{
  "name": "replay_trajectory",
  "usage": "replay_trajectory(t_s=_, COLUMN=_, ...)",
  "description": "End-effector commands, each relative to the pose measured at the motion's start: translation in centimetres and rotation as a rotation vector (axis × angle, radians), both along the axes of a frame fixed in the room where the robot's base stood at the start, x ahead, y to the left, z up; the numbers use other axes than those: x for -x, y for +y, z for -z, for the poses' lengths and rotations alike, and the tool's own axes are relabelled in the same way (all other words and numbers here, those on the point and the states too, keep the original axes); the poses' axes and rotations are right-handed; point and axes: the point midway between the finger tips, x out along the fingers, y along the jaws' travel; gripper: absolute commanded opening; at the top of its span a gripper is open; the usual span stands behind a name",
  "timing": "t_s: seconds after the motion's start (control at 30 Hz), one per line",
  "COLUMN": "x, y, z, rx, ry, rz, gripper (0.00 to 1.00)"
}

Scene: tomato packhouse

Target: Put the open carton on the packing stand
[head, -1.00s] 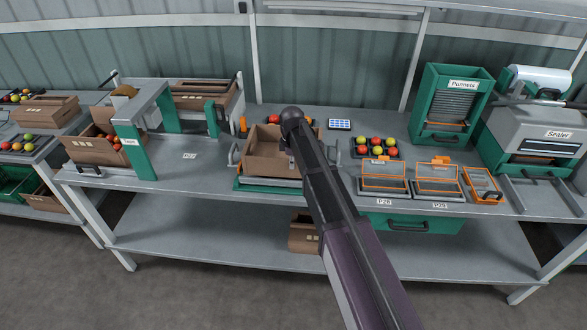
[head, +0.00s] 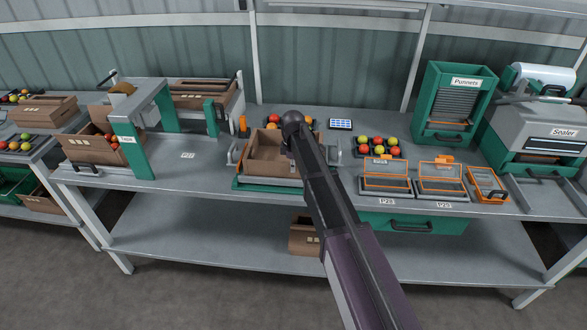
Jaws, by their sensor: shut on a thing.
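The open brown carton (head: 268,160) is at the centre of the bench, with its flaps up and no contents visible in it. It is over the green packing stand (head: 244,184) with its grey top; I cannot tell whether its base touches the stand. My gripper (head: 290,149) is at the carton's right side, shut on its wall. My dark arm hides most of the fingers and the right part of the carton and stand.
Tomatoes (head: 273,120) sit behind the carton. A green tape arch (head: 140,155) stands left, with bare bench between. Orange-framed punnets (head: 386,178), a tomato tray (head: 378,147) and the sealer (head: 545,135) are to the right. Another carton (head: 303,238) is on the lower shelf.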

Motion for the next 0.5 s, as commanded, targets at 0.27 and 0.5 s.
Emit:
replay_trajectory(t_s=0.27, x=-0.01, y=-0.04, z=0.32, rx=0.0, ry=0.0, rz=0.001, gripper=0.0)
replay_trajectory(t_s=0.5, x=-0.02, y=-0.07, z=0.19, rx=0.0, ry=0.0, rz=0.001, gripper=0.43)
